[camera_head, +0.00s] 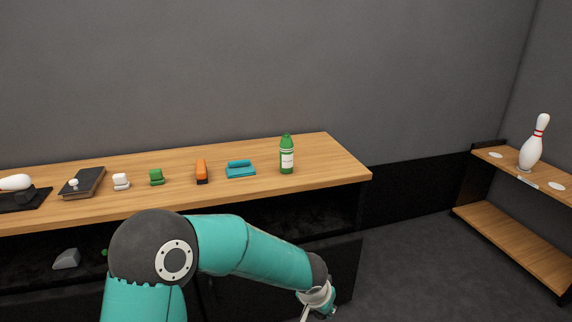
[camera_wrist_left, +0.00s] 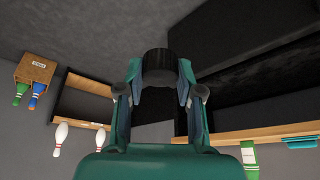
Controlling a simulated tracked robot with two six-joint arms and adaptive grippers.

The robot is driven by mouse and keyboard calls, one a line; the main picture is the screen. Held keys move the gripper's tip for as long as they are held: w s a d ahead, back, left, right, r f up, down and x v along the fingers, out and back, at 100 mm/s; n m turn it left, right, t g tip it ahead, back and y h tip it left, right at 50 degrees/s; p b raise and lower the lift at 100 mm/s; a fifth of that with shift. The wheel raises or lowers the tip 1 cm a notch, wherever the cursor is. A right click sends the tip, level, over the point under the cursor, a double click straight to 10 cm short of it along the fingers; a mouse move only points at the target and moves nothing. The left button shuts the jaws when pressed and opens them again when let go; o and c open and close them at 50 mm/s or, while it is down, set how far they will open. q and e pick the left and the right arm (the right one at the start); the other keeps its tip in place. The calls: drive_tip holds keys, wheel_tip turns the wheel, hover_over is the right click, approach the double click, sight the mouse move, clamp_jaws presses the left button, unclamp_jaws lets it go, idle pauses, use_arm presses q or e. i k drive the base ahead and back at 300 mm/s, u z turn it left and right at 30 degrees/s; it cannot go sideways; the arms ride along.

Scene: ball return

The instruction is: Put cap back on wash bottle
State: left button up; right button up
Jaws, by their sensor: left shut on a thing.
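A green bottle (camera_head: 287,157) with a white label stands upright near the right end of the wooden counter (camera_head: 335,165). Its top is green and too small to make out in detail. It also shows upside down at the lower right of the left wrist view (camera_wrist_left: 249,158). My left gripper (camera_wrist_left: 158,70) is shut on a dark round cap-like piece (camera_wrist_left: 160,64), held between the fingertips. In the head view my left gripper (camera_head: 318,301) is low in front of the counter, below and right of the bottle, partly cut off by the lower edge. My right gripper is not in view.
A bowling pin (camera_head: 533,146) stands on a shelf at the right. Open floor (camera_head: 420,265) lies between.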

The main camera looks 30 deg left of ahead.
sight(286, 145)
drive_tip(key=u, duration=0.95)
drive_tip(key=i, duration=1.05)
drive_tip(key=u, duration=0.05)
